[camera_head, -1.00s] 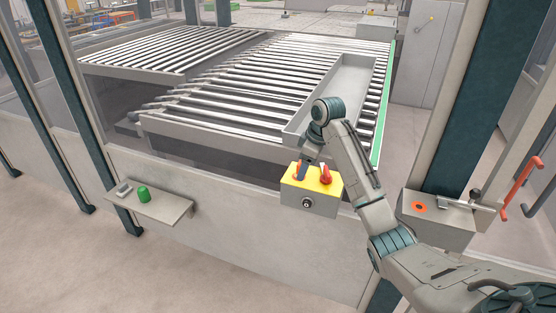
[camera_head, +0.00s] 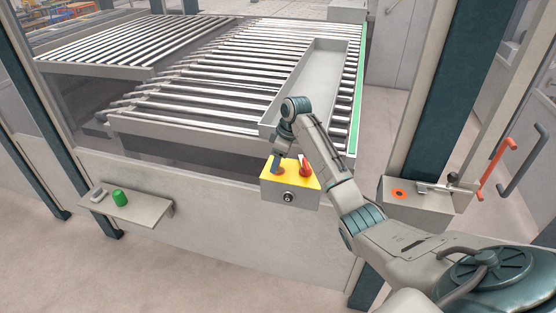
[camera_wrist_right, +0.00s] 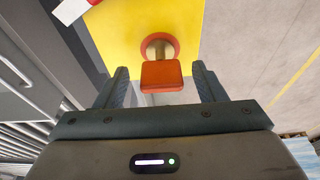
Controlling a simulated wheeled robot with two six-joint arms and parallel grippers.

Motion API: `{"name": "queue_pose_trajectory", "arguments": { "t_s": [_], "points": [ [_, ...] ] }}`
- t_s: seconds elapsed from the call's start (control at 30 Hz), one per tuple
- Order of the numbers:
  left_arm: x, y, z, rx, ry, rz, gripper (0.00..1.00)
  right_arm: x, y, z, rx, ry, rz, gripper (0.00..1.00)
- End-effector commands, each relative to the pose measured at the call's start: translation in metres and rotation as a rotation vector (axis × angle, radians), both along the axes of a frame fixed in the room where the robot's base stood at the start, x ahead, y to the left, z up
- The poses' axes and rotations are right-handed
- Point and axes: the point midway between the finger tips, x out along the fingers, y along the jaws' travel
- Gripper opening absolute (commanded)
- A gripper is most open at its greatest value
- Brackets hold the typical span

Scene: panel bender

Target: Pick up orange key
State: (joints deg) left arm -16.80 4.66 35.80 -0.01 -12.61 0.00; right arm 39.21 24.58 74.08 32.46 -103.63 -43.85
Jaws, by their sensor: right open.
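The orange key (camera_wrist_right: 161,76) stands in a round socket on the yellow top of a control box (camera_wrist_right: 120,40) in the right wrist view. My right gripper (camera_wrist_right: 161,88) is open, with one finger on each side of the key and a gap to both. In the head view the right gripper (camera_head: 278,160) points down at the left part of the box (camera_head: 290,195) and largely hides the key (camera_head: 277,171). A red switch (camera_head: 305,167) is on the same yellow top, to the right. My left gripper is not in view.
A small shelf (camera_head: 150,211) with a green cylinder (camera_head: 119,197) is on the panel at left. A roller conveyor (camera_head: 190,90) with a long grey tray (camera_head: 312,85) lies behind the box. A grey box with an orange ring (camera_head: 398,193) stands at right.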

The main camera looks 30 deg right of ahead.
Motion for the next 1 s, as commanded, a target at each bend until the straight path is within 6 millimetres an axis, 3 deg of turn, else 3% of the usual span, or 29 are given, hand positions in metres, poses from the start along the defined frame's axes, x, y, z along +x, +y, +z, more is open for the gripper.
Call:
{"name": "queue_pose_trajectory", "arguments": {
  "t_s": [0.1, 0.43, 0.7, 1.0],
  "points": [
    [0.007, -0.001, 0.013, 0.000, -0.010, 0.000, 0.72, 0.003, 0.003, -0.013, 0.003, 0.004, -0.001, 0.64],
    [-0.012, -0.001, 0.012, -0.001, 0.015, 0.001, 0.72, 0.004, 0.004, -0.022, 0.000, 0.000, 0.000, 0.64],
    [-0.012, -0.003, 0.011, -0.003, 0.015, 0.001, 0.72, 0.004, 0.004, -0.022, 0.000, 0.000, 0.000, 0.15],
    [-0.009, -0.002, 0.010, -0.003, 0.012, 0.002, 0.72, 0.005, 0.004, -0.021, 0.000, -0.001, 0.000, 0.15]
  ]
}}
